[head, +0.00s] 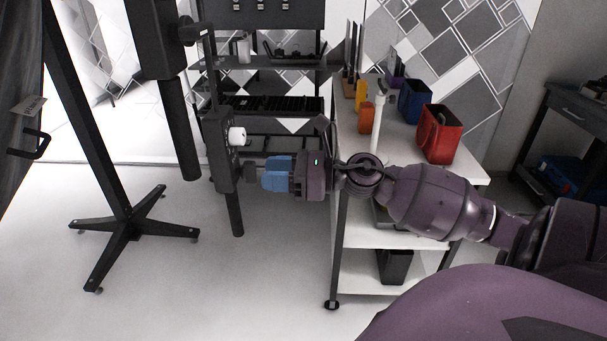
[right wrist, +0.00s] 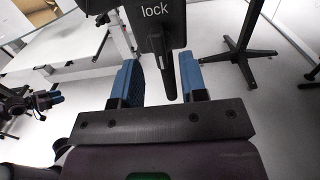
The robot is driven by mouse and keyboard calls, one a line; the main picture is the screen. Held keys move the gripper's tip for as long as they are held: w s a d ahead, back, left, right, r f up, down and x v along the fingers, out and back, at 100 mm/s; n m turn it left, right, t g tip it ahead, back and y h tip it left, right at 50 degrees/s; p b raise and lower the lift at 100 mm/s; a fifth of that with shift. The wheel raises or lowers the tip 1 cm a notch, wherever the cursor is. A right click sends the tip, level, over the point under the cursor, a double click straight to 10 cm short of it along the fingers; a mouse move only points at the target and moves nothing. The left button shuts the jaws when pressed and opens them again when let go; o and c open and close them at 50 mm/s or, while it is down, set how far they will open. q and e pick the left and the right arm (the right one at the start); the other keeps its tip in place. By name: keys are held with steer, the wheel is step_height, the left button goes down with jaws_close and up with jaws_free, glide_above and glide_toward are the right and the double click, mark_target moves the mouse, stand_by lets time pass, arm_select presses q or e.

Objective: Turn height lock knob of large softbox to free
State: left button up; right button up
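A small purple arm with blue tips, apparently my left gripper (right wrist: 54,98), shows at the left of the wrist view.
A black stand (head: 125,225) with spread feet is on the floor at left, beside a dark hanging panel. A white cart (head: 385,238) with coloured bins stands behind my right arm. A black shelf rack (head: 270,105) is behind the post. Floor between is clear.

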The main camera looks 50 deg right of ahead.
steer(key=v, duration=0.6)
stand_by(0.7)
steer(key=d+f+m+t+h, duration=0.25)
steer(key=f+m+h, duration=0.35)
steer(key=m, duration=0.9)
steer(key=d+f+m+t+h, duration=0.1)
steer(key=d+f+m+h, duration=0.35)
steer(key=m, duration=1.05)
steer(key=s+a+f+m+g, duration=0.2)
steer(key=s+a+f+m, duration=0.2)
steer(key=a+f, duration=0.2)
steer(key=s+a+f+m+g, duration=0.2)
steer(key=s+a+f+m, duration=0.2)
steer(key=f, duration=0.5)
steer(key=s+a+f+m+g+h, duration=0.1)
steer(key=s+a+f+m+g, duration=0.1)
steer(key=s+a+f+m, duration=0.3)
steer(key=a+f, duration=0.3)
steer(key=shift+f, duration=0.35)
